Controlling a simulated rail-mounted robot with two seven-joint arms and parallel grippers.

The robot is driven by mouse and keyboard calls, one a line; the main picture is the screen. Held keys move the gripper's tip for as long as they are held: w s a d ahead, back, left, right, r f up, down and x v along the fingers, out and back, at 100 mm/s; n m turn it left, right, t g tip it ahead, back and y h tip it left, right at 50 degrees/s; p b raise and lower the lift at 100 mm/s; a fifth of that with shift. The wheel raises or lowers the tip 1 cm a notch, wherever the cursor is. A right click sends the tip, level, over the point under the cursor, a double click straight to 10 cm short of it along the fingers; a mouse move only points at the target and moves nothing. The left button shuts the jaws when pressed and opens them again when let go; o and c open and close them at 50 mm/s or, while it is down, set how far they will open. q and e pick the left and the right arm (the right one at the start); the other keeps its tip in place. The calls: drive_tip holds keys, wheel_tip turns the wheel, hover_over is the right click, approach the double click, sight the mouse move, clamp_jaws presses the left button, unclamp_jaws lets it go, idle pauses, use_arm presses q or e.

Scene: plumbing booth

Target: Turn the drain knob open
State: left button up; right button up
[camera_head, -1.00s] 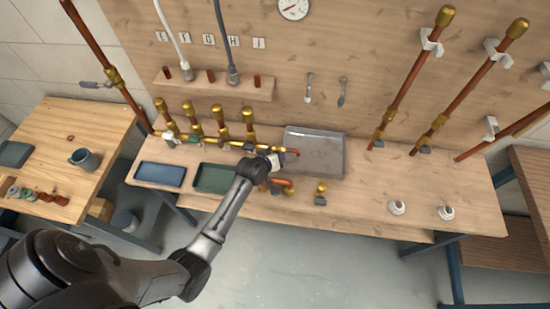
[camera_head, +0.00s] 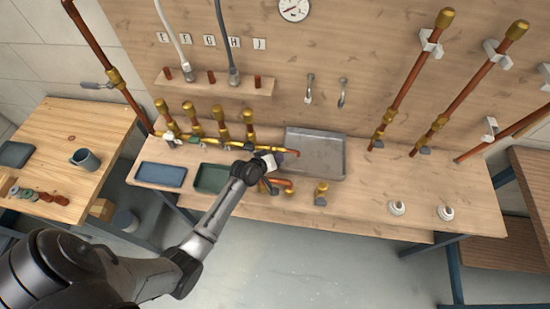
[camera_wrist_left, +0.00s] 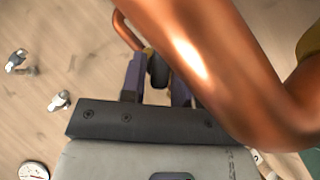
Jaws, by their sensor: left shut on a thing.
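My left gripper (camera_head: 276,158) is at the right end of the brass manifold (camera_head: 215,141) on the bench, just in front of the grey tray. In the left wrist view its two purple-grey fingers (camera_wrist_left: 157,75) are shut on a dark knob (camera_wrist_left: 158,68), which I take to be the drain knob. A brass part shows just behind the knob. In the head view the gripper and wrist hide the knob, so I cannot tell its angle there. My right gripper is in neither view.
A bent copper pipe (camera_wrist_left: 215,60) passes very close to the left wrist camera. On the bench are the grey tray (camera_head: 335,172), a blue tray (camera_head: 162,175), a green tray (camera_head: 207,178), a small brass valve (camera_head: 321,192) and two white fittings. The bench's right part is mostly clear.

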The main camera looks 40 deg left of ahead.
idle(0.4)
use_arm(q)
drive_tip(key=o, duration=0.7)
drive_tip(key=shift+a+f+p+v, duration=0.1)
drive_tip(key=shift+p+v, duration=0.35)
drive_tip(key=shift+v, duration=3)
drive_tip(key=shift+a+f+p+v, duration=0.1)
drive_tip(key=shift+p+v, duration=0.35)
drive_tip(key=shift+v, duration=3)
drive_tip(key=shift+s, duration=0.1)
